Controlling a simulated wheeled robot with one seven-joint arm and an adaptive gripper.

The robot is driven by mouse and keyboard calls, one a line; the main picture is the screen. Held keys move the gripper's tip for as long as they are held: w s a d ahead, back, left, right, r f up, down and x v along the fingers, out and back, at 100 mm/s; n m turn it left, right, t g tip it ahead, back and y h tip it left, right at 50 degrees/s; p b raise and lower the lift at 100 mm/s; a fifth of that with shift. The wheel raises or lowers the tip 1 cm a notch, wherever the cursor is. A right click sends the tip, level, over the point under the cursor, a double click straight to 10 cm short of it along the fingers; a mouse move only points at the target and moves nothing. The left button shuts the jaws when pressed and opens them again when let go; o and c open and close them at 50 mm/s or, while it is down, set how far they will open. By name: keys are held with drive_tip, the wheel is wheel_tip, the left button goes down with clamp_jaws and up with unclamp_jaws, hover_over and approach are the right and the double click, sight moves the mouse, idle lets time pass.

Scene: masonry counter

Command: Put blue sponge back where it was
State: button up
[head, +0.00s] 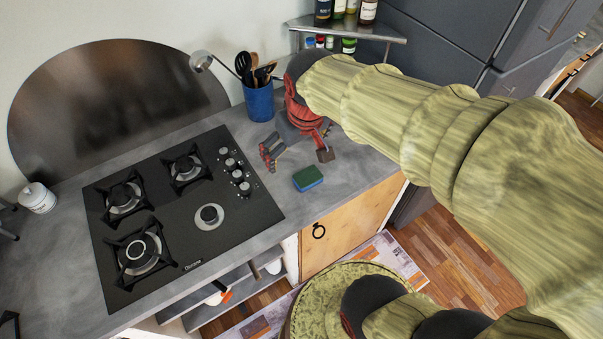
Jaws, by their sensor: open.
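The blue sponge (308,178) lies on the grey counter near its front edge, right of the stove. It shows both blue and green. My gripper (298,158) is open, with its fingers spread apart above and behind the sponge in the picture. Nothing shows between the fingers. The sponge looks apart from the fingers, but the height of the gripper over the counter is hard to tell.
A black gas stove (185,213) fills the counter to the left. A blue utensil holder (259,102) stands behind my gripper. A corner shelf (377,36) with bottles is at the back. Bare counter (350,176) lies right of the sponge.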

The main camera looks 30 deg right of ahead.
drive_tip(key=s+a+r+t, duration=0.2)
drive_tip(key=s+a+r, duration=0.2)
drive_tip(key=s, duration=0.5)
drive_tip(key=shift+s+r, duration=0.15)
drive_tip(key=shift+s, duration=0.15)
